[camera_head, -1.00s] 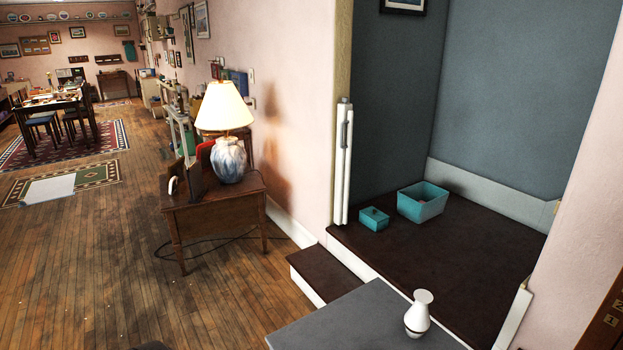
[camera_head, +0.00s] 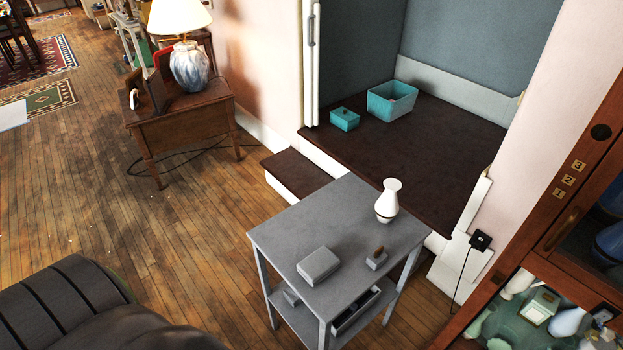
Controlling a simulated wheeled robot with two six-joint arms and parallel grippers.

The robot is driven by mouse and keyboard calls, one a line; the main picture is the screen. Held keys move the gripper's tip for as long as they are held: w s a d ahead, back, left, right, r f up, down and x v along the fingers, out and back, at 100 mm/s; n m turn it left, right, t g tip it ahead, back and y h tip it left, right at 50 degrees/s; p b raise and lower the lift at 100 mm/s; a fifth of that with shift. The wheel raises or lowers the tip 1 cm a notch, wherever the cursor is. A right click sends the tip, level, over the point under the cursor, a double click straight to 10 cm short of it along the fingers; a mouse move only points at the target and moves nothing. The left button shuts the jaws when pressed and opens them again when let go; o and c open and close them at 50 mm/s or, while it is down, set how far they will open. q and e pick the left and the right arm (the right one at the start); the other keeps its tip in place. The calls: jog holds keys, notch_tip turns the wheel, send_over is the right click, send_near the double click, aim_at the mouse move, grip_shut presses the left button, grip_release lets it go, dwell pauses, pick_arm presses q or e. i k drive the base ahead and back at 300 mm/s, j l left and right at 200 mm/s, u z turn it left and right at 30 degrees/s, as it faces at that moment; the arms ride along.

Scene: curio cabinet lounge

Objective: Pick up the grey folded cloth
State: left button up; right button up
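The grey folded cloth (camera_head: 319,265) appears to be the soft-edged grey block lying flat on top of a small grey side table (camera_head: 342,221), near its front left. A small grey block with a brown top (camera_head: 377,258) stands to its right, apart from it. A white vase (camera_head: 388,201) stands upright at the table's back right. Neither of my grippers shows in the head view, and nothing touches the cloth.
A dark ribbed seat (camera_head: 70,305) fills the lower left. A wooden cabinet (camera_head: 560,225) stands at the right. A wooden table (camera_head: 187,118) with a lamp (camera_head: 188,65) is behind. Bare floor (camera_head: 190,225) lies left of the grey table.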

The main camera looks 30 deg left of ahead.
aim_at(321, 263)
jog(key=k+l+u, duration=0.1)
jog(key=u, duration=0.85)
jog(key=z, duration=1.5)
jog(key=u, duration=1.5)
jog(key=j+z, duration=0.1)
jog(key=i+j, duration=0.05)
